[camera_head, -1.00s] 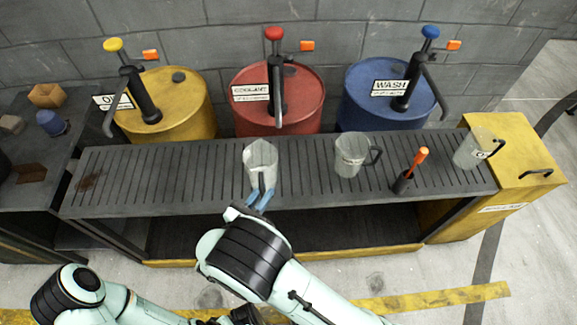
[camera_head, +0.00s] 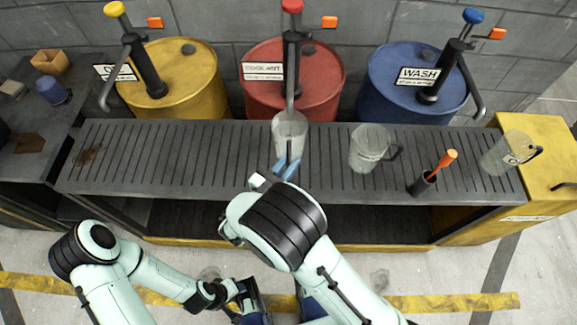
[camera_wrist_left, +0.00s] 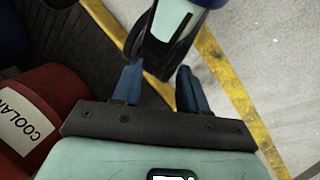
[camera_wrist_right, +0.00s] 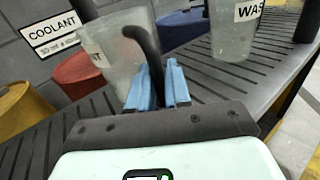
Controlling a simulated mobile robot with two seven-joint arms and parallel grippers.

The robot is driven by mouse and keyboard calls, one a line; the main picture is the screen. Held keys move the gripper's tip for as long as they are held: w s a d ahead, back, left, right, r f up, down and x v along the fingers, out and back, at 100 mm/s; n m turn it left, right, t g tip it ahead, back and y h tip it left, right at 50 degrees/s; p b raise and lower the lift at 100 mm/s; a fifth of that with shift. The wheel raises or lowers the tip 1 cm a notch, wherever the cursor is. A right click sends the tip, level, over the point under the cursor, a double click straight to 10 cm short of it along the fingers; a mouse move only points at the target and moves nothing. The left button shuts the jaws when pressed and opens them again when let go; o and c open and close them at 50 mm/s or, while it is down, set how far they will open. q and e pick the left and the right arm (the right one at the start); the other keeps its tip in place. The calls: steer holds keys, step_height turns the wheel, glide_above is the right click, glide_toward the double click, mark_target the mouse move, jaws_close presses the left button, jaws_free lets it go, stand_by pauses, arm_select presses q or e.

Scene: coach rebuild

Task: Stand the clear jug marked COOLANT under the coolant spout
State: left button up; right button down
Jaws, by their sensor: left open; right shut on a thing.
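My right gripper (camera_head: 287,170) is shut on the black handle of a clear jug (camera_head: 290,130). In the right wrist view the handle lies at the blue fingers (camera_wrist_right: 158,88), and the jug (camera_wrist_right: 112,55) shows a label ending in "NT". The jug is upright over the slatted bench. Its mouth is at the lower end of the coolant spout (camera_head: 291,85), on the red COOLANT drum (camera_head: 322,88). I cannot tell whether its base touches the slats. My left gripper (camera_wrist_left: 155,88) is open and empty, low in front of the bench.
The slatted bench (camera_head: 220,165) also holds a WASH jug (camera_head: 367,150) and a dark holder with an orange-handled tool (camera_head: 440,165). Yellow (camera_head: 190,75) and blue (camera_head: 395,85) drums flank the red one.

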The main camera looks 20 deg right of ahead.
steer(key=shift+f+b, duration=0.35)
steer(key=shift+f, duration=0.25)
arm_select(q)
steer(key=shift+w+a+f, duration=0.3)
steer(key=shift+w+f, duration=0.05)
steer(key=shift+w, duration=0.15)
steer(key=shift+w+a+f, duration=0.25)
steer(key=shift+w+f, duration=0.05)
steer(key=shift+w, duration=0.15)
arm_select(e)
steer(key=shift+r, duration=0.1)
steer(key=c, duration=1.1)
jaws_free()
arm_select(q)
steer(key=shift+s+d+r+p, duration=0.25)
steer(key=shift+s+r+p, duration=0.2)
steer(key=shift+s, duration=0.1)
steer(key=shift+s+d+r+p, duration=0.3)
steer(key=shift+s+r, duration=0.1)
steer(key=shift+s, duration=0.1)
arm_select(e)
steer(key=v, duration=1.2)
